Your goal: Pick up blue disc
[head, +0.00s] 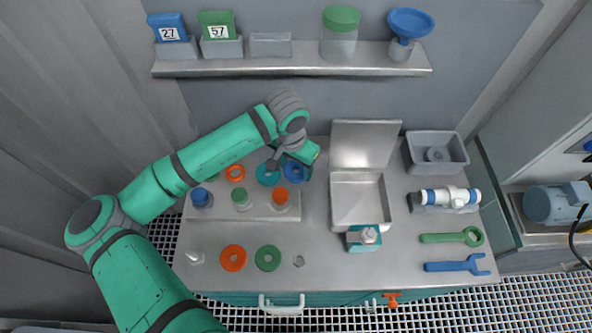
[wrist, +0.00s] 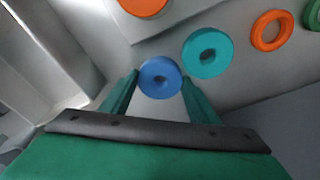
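The blue disc (head: 292,177) is a flat ring with a small central hole. It lies on the bench behind the row of jars, next to a teal disc (head: 267,181). My gripper (head: 288,170) is over it and partly hides it in the head view. In the wrist view the blue disc (wrist: 160,91) sits between the tips of my open gripper (wrist: 160,80), one finger on each side. The teal disc (wrist: 196,66) is close to the right finger.
An orange ring (head: 236,180) lies left of the teal disc, with a green ring beyond it. A raised block in front holds jars with blue, green and orange lids (head: 281,195). An open metal box (head: 357,222) stands to the right. A shelf (head: 290,67) runs along the back wall.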

